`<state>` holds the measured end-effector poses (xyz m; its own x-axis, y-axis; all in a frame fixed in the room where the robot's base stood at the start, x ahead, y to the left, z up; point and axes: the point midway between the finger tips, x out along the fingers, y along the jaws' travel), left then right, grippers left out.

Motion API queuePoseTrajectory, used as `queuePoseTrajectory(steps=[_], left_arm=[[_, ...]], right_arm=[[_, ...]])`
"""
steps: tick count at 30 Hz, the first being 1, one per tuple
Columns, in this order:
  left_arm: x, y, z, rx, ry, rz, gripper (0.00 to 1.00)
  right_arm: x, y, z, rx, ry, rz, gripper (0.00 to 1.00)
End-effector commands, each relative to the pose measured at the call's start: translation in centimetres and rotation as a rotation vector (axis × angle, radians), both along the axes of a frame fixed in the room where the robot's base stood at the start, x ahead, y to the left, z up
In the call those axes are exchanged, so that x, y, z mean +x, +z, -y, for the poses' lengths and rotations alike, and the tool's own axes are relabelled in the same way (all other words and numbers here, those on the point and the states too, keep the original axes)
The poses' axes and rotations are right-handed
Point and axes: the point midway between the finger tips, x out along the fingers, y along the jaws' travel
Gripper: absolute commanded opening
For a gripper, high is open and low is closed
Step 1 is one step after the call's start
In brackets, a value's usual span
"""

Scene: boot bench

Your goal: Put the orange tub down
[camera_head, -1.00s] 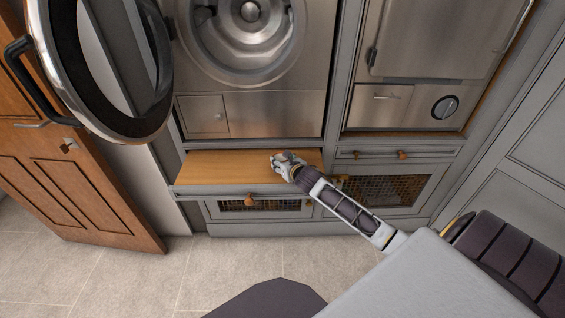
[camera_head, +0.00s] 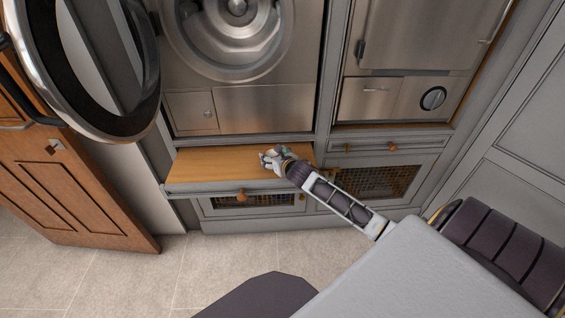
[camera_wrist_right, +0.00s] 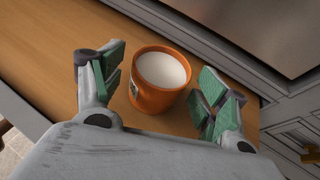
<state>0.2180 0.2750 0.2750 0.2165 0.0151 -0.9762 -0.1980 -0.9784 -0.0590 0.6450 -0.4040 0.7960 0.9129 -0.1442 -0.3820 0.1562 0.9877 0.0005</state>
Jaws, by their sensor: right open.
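The orange tub (camera_wrist_right: 157,84) stands upright on the wooden pull-out board (camera_wrist_right: 48,62). It has a white top or filling and a small label on its side. My right gripper (camera_wrist_right: 160,90) is open, with one green-padded finger on each side of the tub and a visible gap at both sides. In the head view my right gripper (camera_head: 272,158) is over the right part of the wooden board (camera_head: 212,163), and it hides the tub there. My left gripper is not in view.
A washing machine (camera_head: 255,108) with its round door (camera_head: 140,118) swung open stands behind the board. A second steel appliance (camera_head: 400,95) is at the right. The left part of the board is bare.

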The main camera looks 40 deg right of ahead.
Motion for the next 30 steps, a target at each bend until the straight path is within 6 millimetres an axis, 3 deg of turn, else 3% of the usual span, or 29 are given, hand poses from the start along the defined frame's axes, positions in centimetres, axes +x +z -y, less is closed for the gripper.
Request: queuePoseTrajectory(steps=[7,18,30], left_arm=[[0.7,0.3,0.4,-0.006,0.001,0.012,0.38],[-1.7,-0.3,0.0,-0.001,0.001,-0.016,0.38],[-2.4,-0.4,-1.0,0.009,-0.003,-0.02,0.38]], right_arm=[[-1.4,0.6,-0.1,-0.003,0.0,-0.001,0.74],[-4.3,1.8,-0.6,-0.003,0.0,-0.001,0.74],[-7.3,3.0,-1.1,-0.003,0.0,-0.001,0.74]])
